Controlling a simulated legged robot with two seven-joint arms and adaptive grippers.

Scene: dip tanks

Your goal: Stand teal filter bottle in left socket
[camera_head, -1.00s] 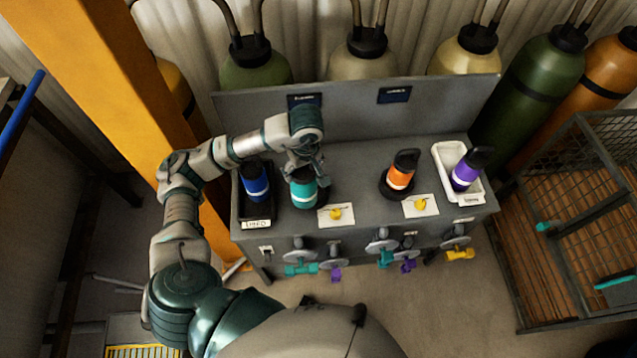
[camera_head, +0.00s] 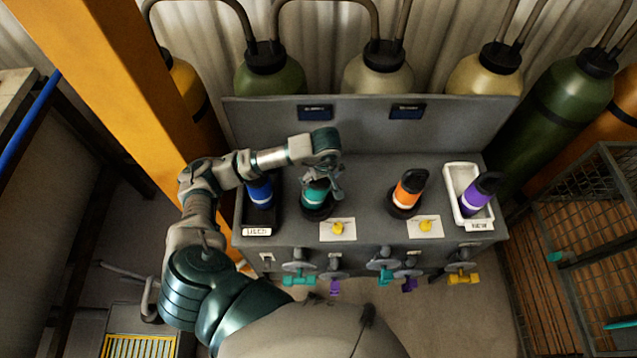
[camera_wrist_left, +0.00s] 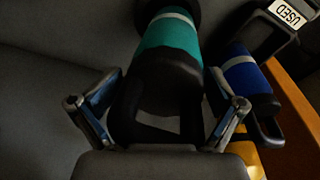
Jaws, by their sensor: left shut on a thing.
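The teal filter bottle (camera_head: 316,194), with a pale band and dark top, stands roughly upright at the left socket (camera_head: 318,213), a dark ring on the grey bench. Its lower end appears within the ring; whether it is fully seated is unclear. My left gripper (camera_head: 327,182) is shut on the bottle's black top. In the left wrist view the teal bottle (camera_wrist_left: 172,42) points away between the two fingers (camera_wrist_left: 160,112), its base meeting a dark ring at the top edge. My right gripper is not in view.
An orange bottle (camera_head: 408,190) stands in the right socket. A purple bottle (camera_head: 477,197) is in a white tray (camera_head: 452,180).

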